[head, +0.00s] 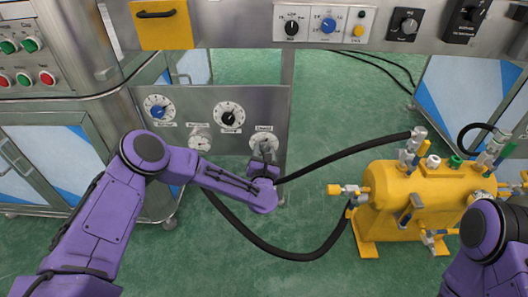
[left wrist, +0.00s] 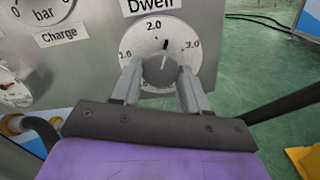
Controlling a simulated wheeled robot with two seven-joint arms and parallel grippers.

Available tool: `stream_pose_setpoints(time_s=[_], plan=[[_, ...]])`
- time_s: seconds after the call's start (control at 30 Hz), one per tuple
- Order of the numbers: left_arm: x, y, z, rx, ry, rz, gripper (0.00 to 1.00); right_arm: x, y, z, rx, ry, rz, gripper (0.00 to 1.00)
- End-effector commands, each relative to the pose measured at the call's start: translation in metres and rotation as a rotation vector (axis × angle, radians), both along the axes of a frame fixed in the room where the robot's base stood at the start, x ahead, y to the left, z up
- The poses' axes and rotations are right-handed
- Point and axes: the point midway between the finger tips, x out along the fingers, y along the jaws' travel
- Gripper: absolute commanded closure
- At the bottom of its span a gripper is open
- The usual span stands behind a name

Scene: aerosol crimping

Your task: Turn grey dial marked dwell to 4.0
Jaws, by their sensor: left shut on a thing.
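The grey dwell dial (left wrist: 160,69) sits on a white round scale under a label reading Dwell in the left wrist view. The scale shows 2.0 at the top and 3.0 at the right. The dark pointer mark is near the top, just right of 2.0. My left gripper (left wrist: 161,84) has one finger on each side of the grey knob and is shut on it. In the head view the white dwell scale (head: 256,138) is partly covered by my left gripper (head: 264,150). My right gripper is out of view; only part of my right arm shows.
A blue dial (head: 158,107) and a black dial (head: 229,117) share the metal panel, with a charge gauge (head: 200,137) below. A yellow tank (head: 420,200) with black hoses stands to the right.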

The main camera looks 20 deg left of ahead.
Motion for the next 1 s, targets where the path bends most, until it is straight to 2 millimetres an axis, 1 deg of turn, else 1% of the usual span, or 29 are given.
stream_pose_setpoints(time_s=[1.0], plan=[[-0.001,0.001,0.002,0.931,0.27,-0.001,0.86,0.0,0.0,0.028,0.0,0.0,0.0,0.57]])
